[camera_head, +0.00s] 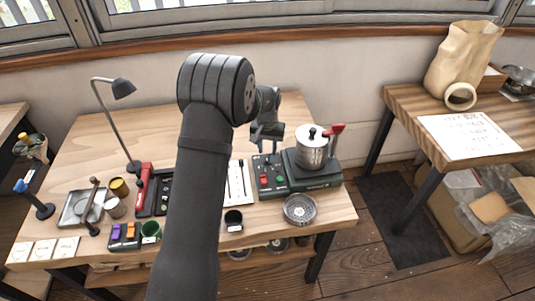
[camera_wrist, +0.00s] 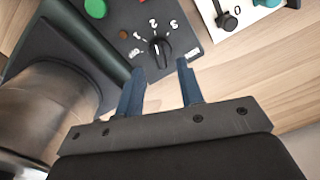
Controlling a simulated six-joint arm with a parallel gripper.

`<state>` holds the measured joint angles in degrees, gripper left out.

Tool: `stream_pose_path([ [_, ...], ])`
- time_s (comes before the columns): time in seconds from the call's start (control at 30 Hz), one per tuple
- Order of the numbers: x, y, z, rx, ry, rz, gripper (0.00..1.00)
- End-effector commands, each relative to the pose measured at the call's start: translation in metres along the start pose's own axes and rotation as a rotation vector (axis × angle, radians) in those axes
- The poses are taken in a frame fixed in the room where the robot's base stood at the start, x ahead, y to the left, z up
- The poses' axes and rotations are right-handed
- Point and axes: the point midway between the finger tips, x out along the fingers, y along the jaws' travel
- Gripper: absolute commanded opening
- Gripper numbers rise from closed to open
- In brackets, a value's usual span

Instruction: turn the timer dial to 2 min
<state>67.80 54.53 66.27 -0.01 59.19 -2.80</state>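The timer dial (camera_wrist: 160,50) is a black knob on a dark control panel (camera_wrist: 195,40), with white figures around it, including a 2 and a 3. A pale mark shows on the knob, but I cannot tell exactly which figure it points to. My gripper (camera_wrist: 160,67) is open, its two blue-grey fingers apart with the dial just beyond and between their tips. I see no clear contact. In the head view my gripper (camera_head: 267,134) is above the back of the panel (camera_head: 265,192), and I cannot make out the dial there.
A metal pot (camera_head: 312,150) with a red handle stands on a dark base right of the panel, close beside my gripper in the wrist view (camera_wrist: 45,100). A white slider board (camera_head: 239,180) lies to the left. A round metal dish (camera_head: 299,209) sits in front.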

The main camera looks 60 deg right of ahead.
Motion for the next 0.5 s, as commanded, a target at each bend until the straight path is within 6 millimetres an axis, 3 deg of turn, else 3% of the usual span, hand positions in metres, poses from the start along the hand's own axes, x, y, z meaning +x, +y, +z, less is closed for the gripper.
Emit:
stream_pose_path([
  [0.3, -0.081, 0.000, -0.001, 0.000, 0.005, 0.000, 0.35],
  [0.5, -0.118, 0.000, 0.000, 0.000, 0.002, 0.000, 0.35],
])
